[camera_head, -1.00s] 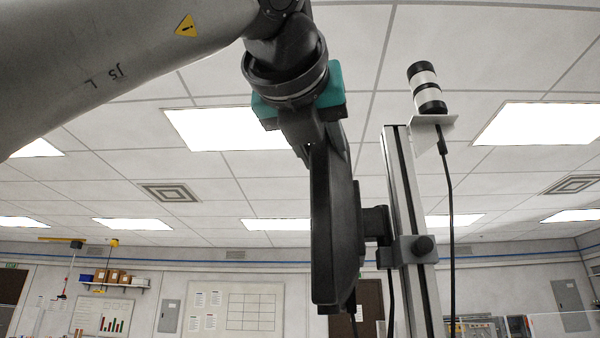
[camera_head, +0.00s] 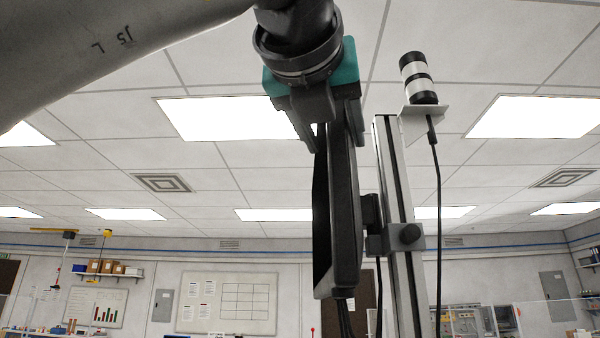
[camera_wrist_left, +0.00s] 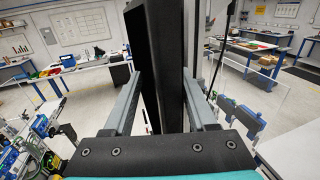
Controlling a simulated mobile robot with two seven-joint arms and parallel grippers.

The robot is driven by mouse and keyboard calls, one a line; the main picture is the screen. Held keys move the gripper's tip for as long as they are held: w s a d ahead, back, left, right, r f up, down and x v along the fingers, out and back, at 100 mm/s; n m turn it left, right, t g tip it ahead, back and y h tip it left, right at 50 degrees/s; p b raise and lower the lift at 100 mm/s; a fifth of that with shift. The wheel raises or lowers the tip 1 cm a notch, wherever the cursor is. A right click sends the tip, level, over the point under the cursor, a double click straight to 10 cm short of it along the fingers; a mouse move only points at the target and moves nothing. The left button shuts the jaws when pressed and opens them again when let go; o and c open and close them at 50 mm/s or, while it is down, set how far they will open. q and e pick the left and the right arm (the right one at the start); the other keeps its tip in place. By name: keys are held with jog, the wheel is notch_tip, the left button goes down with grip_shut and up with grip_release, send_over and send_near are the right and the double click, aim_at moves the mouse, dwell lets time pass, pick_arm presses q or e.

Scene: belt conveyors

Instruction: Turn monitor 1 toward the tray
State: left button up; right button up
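The monitor (camera_head: 345,220), a dark flat panel, stands near the middle of the head view, seen almost edge-on. Its dark face is to the left and its back is toward the post (camera_head: 404,230). No label shows, so I cannot read its number. My left gripper (camera_head: 332,140), with a teal body, is at the monitor's upper end, one finger on each side. In the left wrist view the panel (camera_wrist_left: 168,60) rises between both fingers (camera_wrist_left: 160,72). A narrow light gap shows beside the left finger; contact at the tips is unclear. My right gripper is out of view.
The metal post carries a bracket with a black-and-white signal cylinder (camera_head: 418,78) right of the monitor. Cables hang below the monitor and cylinder. Clear panels (camera_wrist_left: 255,85) and workbenches (camera_wrist_left: 268,48) lie beyond. The air left of the monitor is free.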

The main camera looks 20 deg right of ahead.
pick_arm(q)
jog(key=shift+w+a, duration=0.15)
dwell(0.3)
jog(key=b+v, duration=0.2)
jog(key=v, duration=1.3)
jog(key=shift+b, duration=0.4)
